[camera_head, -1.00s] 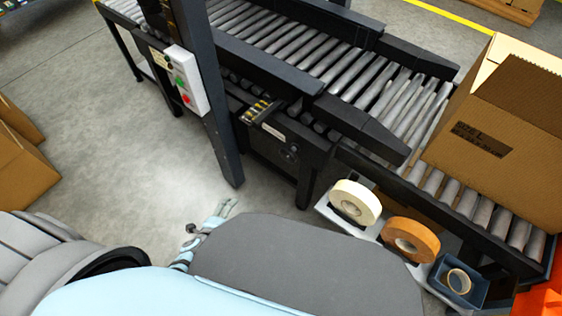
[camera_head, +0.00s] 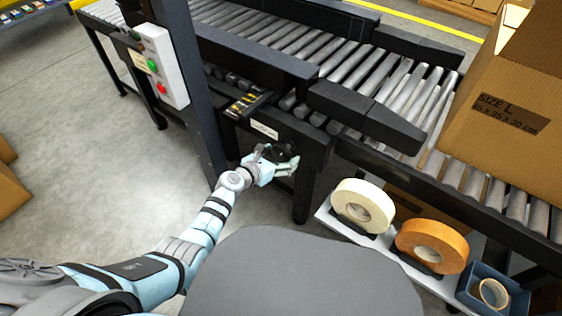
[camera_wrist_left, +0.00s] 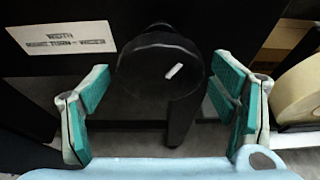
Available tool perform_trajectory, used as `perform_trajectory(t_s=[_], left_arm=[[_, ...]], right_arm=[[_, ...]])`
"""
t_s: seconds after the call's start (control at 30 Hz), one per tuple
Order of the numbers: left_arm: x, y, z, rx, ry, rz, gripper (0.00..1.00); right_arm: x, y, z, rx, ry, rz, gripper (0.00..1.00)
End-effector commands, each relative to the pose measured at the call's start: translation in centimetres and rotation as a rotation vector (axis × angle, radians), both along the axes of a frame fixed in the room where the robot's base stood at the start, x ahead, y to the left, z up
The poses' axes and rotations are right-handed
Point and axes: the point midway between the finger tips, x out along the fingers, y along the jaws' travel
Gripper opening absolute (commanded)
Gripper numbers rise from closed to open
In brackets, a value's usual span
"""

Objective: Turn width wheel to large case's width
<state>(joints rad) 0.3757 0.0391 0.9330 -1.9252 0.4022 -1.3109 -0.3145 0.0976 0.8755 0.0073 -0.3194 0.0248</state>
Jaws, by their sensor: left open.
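The black width wheel (camera_head: 284,151) sits on the dark side panel of the conveyor frame. In the left wrist view the wheel (camera_wrist_left: 160,72) is round, with a small white mark on its face and a dark arm reaching down. A white label (camera_wrist_left: 62,38) beside it reads "WIDTH" with a line about a turn for wider. My left gripper (camera_head: 281,164) is open at the wheel, its teal pads on either side of it; contact is not visible. The large case (camera_head: 510,110), a cardboard box marked "SIZE L" and a dimension line, stands on the rollers at right. My right gripper is out of view.
A yellow-marked scale (camera_head: 245,103) is above the wheel. A post with a button box (camera_head: 162,66) stands left of it. Tape rolls (camera_head: 363,206) (camera_head: 432,246) and a blue tray (camera_head: 484,292) sit on a shelf at lower right. Open floor lies to the left.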

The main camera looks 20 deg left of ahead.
Motion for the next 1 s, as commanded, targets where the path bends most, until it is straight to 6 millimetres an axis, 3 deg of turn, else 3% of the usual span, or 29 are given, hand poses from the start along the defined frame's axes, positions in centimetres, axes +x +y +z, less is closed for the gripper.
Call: perform_trajectory(t_s=[0.33, 0.63, 1.0], left_arm=[[0.47, -0.21, -0.08, -0.001, 0.0, 0.0, 0.77], [0.45, -0.19, -0.1, -0.001, 0.0, 0.0, 0.31], [0.42, -0.2, -0.16, -0.051, 0.021, -0.001, 0.31]], right_arm=[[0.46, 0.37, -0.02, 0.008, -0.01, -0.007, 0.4], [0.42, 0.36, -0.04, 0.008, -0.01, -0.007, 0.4], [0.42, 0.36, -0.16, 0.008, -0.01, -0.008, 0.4]])
